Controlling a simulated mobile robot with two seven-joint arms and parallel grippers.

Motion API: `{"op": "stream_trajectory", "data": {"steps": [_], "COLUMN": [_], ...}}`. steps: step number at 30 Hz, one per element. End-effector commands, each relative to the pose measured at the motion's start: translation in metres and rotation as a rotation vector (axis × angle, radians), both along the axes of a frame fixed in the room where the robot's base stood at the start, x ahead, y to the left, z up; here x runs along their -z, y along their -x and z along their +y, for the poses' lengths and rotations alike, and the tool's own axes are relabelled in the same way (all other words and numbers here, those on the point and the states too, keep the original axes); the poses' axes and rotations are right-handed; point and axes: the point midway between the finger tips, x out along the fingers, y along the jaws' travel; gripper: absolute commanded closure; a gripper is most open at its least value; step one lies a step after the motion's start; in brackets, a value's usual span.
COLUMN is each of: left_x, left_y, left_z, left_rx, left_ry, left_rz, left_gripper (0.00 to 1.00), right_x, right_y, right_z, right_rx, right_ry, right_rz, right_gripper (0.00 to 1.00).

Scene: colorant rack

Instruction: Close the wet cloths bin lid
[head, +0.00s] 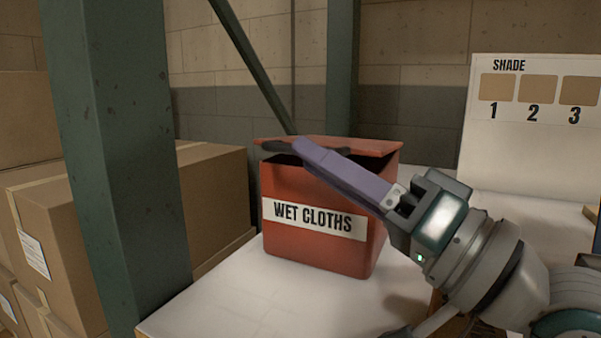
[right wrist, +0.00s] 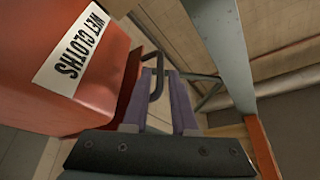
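The red wet cloths bin (head: 300,245) stands on a white-topped table in the head view, with its white label facing me. Its red lid (head: 378,147) sits slightly raised, with a dark gap under its front edge. The bin's side (right wrist: 45,95) fills the left of the right wrist view. My right gripper (head: 303,150) reaches across the bin's top front, its purple fingertips at the lid's front edge. In the wrist view its fingers stand apart, with a dark bent handle (right wrist: 156,77) between them; I cannot tell whether they touch it. My left gripper is not in view.
A green steel post (head: 120,160) stands left of the bin, with cardboard boxes (head: 215,190) behind it. A shade board (head: 535,140) stands at the right. The white tabletop (head: 235,300) is clear in front of the bin.

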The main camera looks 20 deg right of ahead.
Motion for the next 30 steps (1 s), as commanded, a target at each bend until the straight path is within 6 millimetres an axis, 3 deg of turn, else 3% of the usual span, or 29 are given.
{"op": "stream_trajectory", "data": {"steps": [6, 15, 21, 30], "left_x": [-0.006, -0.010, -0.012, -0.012], "left_y": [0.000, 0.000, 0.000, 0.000], "left_z": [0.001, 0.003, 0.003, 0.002], "left_rx": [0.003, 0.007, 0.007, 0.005], "left_ry": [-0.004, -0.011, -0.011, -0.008], "left_rz": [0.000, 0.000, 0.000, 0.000], "left_gripper": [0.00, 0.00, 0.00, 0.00], "right_x": [0.000, -0.001, -0.001, -0.001], "right_y": [0.042, 0.087, 0.102, 0.105], "right_z": [-0.020, -0.042, -0.050, -0.052], "right_rx": [-0.002, -0.002, 0.000, 0.000], "right_ry": [0.002, 0.000, 0.000, -0.001], "right_rz": [0.005, 0.003, 0.002, -0.003], "right_gripper": [0.74, 0.74, 0.74, 0.74]}}
